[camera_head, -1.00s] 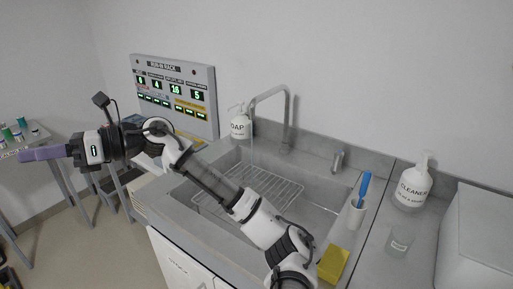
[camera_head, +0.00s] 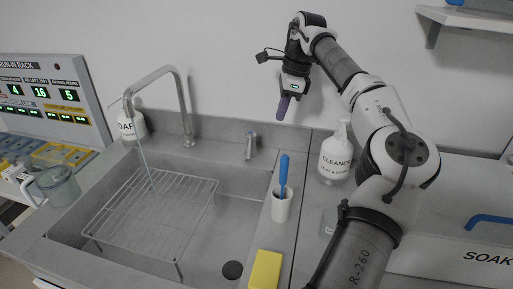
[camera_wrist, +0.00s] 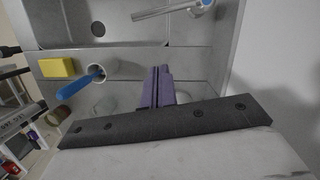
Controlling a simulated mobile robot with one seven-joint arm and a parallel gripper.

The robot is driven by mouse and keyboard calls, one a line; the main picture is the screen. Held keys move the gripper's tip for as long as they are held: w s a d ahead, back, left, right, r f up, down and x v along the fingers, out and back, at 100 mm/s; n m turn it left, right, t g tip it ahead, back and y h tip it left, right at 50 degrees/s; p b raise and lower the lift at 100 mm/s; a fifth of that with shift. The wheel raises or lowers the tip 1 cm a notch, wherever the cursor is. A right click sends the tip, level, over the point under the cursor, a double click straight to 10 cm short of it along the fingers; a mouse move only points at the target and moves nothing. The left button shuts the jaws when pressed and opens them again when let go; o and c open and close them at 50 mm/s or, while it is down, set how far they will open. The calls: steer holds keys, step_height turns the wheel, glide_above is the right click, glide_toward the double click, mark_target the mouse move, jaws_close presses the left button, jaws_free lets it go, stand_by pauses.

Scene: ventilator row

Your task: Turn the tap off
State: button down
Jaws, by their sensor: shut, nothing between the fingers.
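The grey gooseneck spout (camera_head: 183,98) rises from the back ledge of the sink, and a thin stream of water (camera_head: 145,165) runs from it. The tap lever (camera_head: 250,146) stands on the ledge to the right of the spout. It also shows at the top of the wrist view (camera_wrist: 196,9), with a small blue mark. My gripper (camera_head: 283,112) is shut and empty, its purple fingers pointing down. It is above and to the right of the lever, apart from it. The purple fingers also show in the wrist view (camera_wrist: 161,72).
A white cup (camera_head: 281,207) with a blue-handled brush (camera_head: 283,172) and a yellow sponge (camera_head: 265,270) are right of the sink. A cleaner bottle (camera_head: 335,160) stands behind, near my arm. A wire rack (camera_head: 150,210) lies in the sink. A soap bottle (camera_head: 132,124) stands behind-left.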

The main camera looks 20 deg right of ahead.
mark_target(248, 151)
steer(key=w+a+f+p, duration=0.2)
steer(key=a+f, duration=0.3)
steer(key=f, duration=0.6)
steer(key=shift+w+a+p, duration=0.25)
steer(key=shift+a+p, duration=0.15)
steer(key=shift+p, duration=0.3)
steer(key=shift+f, duration=0.15)
steer(key=shift+w+a+m+b, duration=0.15)
steer(key=shift+a+m+b, duration=0.2)
steer(key=shift+a, duration=0.2)
steer(key=shift+w+a+m+b, duration=0.15)
steer(key=shift+a+m+b, duration=0.2)
steer(key=shift+a, duration=0.2)
